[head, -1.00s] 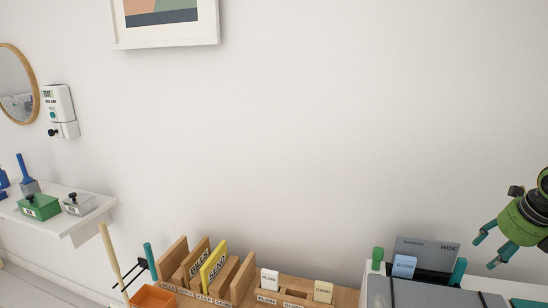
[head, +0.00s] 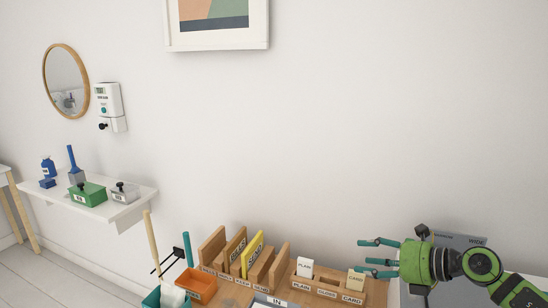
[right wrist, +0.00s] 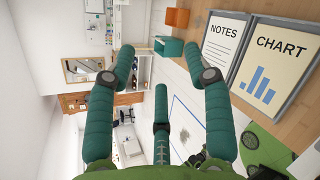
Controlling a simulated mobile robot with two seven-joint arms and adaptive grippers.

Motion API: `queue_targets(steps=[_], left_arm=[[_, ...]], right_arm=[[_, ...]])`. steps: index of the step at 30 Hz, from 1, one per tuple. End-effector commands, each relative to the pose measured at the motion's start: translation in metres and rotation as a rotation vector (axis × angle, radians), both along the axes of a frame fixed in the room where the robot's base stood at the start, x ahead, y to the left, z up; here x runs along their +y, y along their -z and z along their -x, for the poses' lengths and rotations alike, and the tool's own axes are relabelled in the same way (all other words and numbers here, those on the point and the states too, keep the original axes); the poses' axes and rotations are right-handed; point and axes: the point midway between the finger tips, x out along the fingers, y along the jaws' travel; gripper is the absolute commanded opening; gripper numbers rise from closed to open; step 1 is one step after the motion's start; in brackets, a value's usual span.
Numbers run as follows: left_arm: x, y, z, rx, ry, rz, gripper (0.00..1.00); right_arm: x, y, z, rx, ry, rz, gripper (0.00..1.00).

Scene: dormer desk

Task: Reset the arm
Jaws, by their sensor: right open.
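My right gripper (head: 372,257) shows at the lower right of the head view, with a green body and teal fingers pointing left. Its fingers are spread and hold nothing. It is in front of the wall, by the right end of the wooden desk organiser (head: 325,284). In the right wrist view the teal fingers (right wrist: 160,85) are wide apart with empty space between them. My left gripper is not in view.
The organiser holds a yellow folder (head: 253,254) and white cards (head: 304,268). An orange box (head: 199,287) stands to its left. A shelf (head: 102,208) carries a green box (head: 88,195). A grey WIDE box (head: 460,241) is partly hidden behind my right arm.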

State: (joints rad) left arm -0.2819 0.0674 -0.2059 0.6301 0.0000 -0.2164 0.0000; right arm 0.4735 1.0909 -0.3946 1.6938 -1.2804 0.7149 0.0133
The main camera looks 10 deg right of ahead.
Motion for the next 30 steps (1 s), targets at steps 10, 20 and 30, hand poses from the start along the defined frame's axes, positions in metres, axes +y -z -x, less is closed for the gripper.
queue_targets(steps=[10, 20, 30], left_arm=[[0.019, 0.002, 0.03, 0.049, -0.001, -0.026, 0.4], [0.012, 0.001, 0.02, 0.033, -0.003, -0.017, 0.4], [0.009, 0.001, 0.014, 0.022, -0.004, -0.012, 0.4]], right_arm=[[0.063, -0.003, 0.016, 0.043, 0.496, -1.091, 0.52], [0.03, 0.161, 0.13, 0.578, 1.464, -1.592, 0.52], [0.065, 0.233, 0.253, 1.0, 1.982, -1.536, 0.52]])
